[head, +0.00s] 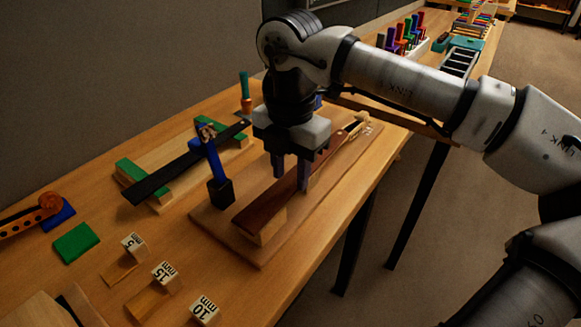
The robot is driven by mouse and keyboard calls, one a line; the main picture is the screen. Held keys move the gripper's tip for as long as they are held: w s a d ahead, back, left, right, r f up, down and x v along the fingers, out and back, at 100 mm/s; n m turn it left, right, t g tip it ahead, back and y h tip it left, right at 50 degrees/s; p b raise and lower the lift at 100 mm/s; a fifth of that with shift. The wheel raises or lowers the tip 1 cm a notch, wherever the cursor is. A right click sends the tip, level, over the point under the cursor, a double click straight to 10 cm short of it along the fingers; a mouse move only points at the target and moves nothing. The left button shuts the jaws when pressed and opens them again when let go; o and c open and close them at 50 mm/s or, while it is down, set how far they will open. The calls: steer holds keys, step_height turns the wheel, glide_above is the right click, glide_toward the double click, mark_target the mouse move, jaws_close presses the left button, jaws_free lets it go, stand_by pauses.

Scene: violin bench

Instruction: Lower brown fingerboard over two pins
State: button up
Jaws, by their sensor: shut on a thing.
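The brown fingerboard (257,210) lies lengthwise over a wooden baseboard (214,233), running from near left to far right. My gripper (290,183) points down and is shut across its middle. A pale wooden block (269,229) shows under its near end. I cannot tell whether the fingerboard touches this block or hangs just above it. A pale neck end (355,124) shows beyond the far end of the fingerboard. I cannot make out the two pins; the fingerboard and my gripper cover that part.
A black fingerboard (160,183) lies on a green-padded stand (131,170) to the left. A blue tool stands in a black holder (221,193) close beside the brown fingerboard. Marked blocks (165,276) sit in front. Colored handles (404,34) stand far back. The bench's right edge is close.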

stand_by(0.4)
steer(key=o, duration=1.1)
step_height(320, 180, up, 14)
